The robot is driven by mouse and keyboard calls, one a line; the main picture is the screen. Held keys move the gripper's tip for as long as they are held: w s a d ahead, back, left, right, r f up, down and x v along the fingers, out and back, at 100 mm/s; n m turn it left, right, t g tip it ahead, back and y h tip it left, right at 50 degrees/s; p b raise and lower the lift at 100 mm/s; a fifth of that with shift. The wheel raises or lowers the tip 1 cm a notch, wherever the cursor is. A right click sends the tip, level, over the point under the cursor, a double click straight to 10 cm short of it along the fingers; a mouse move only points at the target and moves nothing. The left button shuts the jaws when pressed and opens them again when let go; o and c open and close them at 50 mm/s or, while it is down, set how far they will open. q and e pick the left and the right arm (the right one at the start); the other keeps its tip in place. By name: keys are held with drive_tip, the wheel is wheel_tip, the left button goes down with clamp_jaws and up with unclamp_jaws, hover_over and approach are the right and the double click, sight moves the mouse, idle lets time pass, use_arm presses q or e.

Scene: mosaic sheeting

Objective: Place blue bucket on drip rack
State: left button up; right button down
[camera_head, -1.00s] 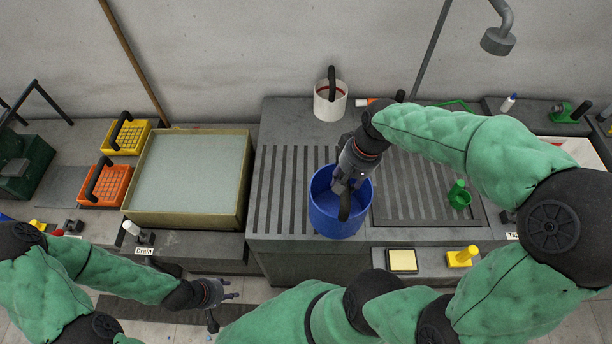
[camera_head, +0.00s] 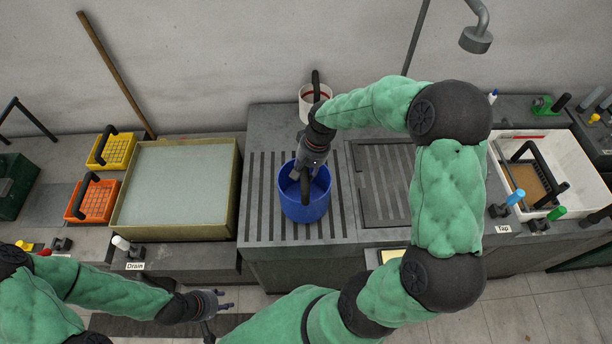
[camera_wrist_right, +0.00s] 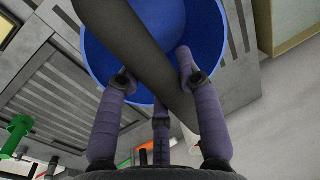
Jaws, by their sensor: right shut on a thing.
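The blue bucket (camera_head: 304,206) is upright over the slatted grey drip rack (camera_head: 262,205) in the head view, with slats showing on both sides. Whether its base touches the slats or hangs just above cannot be told. My right gripper (camera_head: 306,178) is shut on the bucket's dark handle. In the right wrist view the fingers (camera_wrist_right: 158,85) straddle the handle (camera_wrist_right: 130,45), with the blue bucket (camera_wrist_right: 205,28) below. My left gripper (camera_head: 222,304) is open and empty, low in front of the counter.
A white bucket (camera_head: 307,108) stands behind the rack. A second grated panel (camera_head: 375,200) lies right of the rack, partly behind my right arm. A large tan basin (camera_head: 175,190) is at left with orange (camera_head: 93,203) and yellow (camera_head: 115,152) baskets. A white sink (camera_head: 525,143) is at right.

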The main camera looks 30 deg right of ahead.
drive_tip(key=shift+w+f, duration=0.1)
drive_tip(key=shift+f, duration=1.4)
drive_tip(key=shift+f, duration=0.15)
drive_tip(key=c, duration=0.8)
unclamp_jaws()
drive_tip(key=shift+c, duration=0.2)
wheel_tip(320, 180, up, 12)
drive_tip(key=s+d, duration=0.1)
drive_tip(key=d, duration=0.1)
drive_tip(key=shift+s, duration=0.2)
